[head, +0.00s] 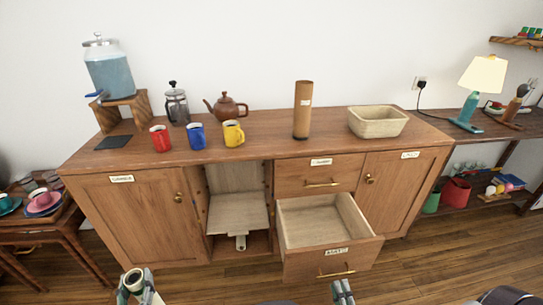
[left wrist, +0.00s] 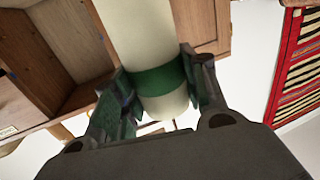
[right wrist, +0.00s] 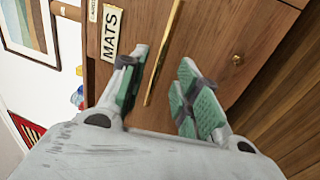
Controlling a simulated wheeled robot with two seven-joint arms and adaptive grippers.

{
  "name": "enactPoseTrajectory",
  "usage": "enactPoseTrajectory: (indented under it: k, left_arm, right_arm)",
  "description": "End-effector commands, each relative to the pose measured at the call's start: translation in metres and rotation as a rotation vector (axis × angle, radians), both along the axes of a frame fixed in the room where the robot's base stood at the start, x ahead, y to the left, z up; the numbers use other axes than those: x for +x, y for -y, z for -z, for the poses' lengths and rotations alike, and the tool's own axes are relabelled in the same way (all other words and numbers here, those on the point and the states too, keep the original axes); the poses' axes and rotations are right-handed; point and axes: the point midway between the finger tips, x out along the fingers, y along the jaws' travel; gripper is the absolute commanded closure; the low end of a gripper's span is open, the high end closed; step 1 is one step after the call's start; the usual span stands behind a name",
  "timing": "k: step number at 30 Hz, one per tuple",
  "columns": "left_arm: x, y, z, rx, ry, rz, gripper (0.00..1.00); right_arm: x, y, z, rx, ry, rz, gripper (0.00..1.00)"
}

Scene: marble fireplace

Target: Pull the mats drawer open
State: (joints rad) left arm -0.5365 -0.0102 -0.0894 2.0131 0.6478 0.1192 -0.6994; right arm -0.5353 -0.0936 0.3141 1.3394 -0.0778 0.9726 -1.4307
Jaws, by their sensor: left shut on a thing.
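The lower middle drawer stands pulled out and looks empty inside; its side wall (head: 354,219) shows in the head view. In the right wrist view, a label reading MATS (right wrist: 111,32) sits beside a brass handle (right wrist: 163,52), which also shows on the open drawer front (head: 336,273). My right gripper (head: 342,291) is in front of and below that handle. Its fingers (right wrist: 158,92) are apart with nothing clasped. My left gripper (head: 136,284) is shut on a cream roll with a green band (left wrist: 137,40), low before the left cupboard.
The upper middle drawer (head: 292,180) is closed. The open compartment (head: 237,183) is left of the drawers. Mugs, a teapot (head: 228,107), a cork-coloured tube (head: 302,112) and a basket (head: 377,122) stand on the top. A side table (head: 30,225) is at far left.

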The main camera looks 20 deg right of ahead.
Motion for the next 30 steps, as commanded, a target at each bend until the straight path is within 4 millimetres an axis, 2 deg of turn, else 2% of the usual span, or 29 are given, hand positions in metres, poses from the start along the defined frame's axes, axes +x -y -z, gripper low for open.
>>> enactPoseTrajectory:
  k: [3, 9, 30]
  left_arm:
    - [0.000, 0.000, -0.001, 0.000, 0.001, 0.000, 0.99]
    - [0.000, 0.000, -0.001, 0.000, 0.001, 0.000, 0.99]
    - [0.000, 0.000, -0.002, 0.000, 0.001, 0.000, 0.99]
  right_arm:
    - [-0.012, -0.003, 0.003, 0.000, -0.002, 0.000, 0.68]
    - [-0.021, -0.006, 0.005, 0.000, 0.000, -0.001, 0.68]
    - [-0.022, -0.005, 0.003, 0.000, 0.000, -0.001, 0.68]
